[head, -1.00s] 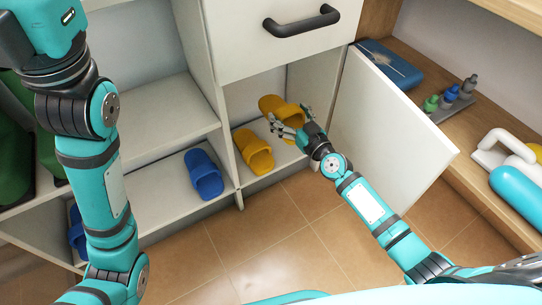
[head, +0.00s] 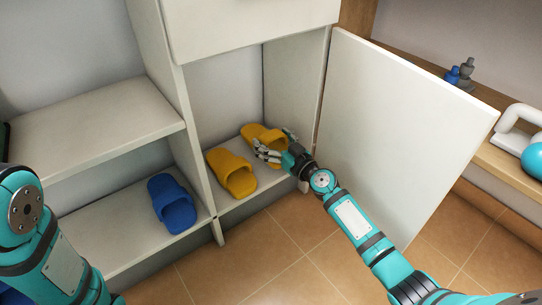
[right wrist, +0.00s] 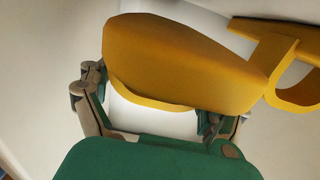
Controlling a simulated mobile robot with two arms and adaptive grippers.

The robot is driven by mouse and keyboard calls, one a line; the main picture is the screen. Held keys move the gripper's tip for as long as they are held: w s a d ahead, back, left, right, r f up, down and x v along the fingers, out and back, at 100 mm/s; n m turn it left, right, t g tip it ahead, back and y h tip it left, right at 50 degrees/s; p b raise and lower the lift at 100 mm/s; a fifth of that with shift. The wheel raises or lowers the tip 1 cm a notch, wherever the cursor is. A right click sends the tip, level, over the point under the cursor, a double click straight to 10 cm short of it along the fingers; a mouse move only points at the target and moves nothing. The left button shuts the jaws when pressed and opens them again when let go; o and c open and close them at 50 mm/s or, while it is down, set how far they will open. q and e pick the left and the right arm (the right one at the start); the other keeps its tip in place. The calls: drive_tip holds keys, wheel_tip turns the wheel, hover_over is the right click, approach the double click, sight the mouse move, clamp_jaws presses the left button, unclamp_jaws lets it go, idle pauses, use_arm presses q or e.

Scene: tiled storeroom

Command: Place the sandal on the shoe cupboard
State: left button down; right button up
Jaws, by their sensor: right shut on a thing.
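The white shoe cupboard (head: 95,122) fills the left and middle of the head view. Two yellow sandals stand side by side on the bottom shelf of its open-door compartment. The right yellow sandal (head: 259,134) is at my right gripper (head: 268,151), whose fingers are shut on it. In the right wrist view this sandal (right wrist: 180,58) lies across between the fingers (right wrist: 155,112). The left yellow sandal (head: 231,172) stands apart from the gripper; part of a yellow sandal (right wrist: 290,75) also shows at the right wrist view's edge. My left gripper is out of view.
The open white door (head: 395,130) stands just right of my right arm. A blue slipper (head: 172,203) lies in the neighbouring lower compartment. The tiled floor (head: 260,255) in front is clear.

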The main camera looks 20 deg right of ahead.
sight(272, 147)
wheel_tip(272, 147, down, 4)
drive_tip(key=b, duration=0.2)
drive_tip(key=shift+r+b, duration=0.1)
drive_tip(key=shift+b, duration=0.3)
drive_tip(key=shift+r, duration=0.2)
drive_tip(key=shift+f, duration=0.15)
drive_tip(key=o, duration=1)
drive_tip(key=shift+c, duration=0.2)
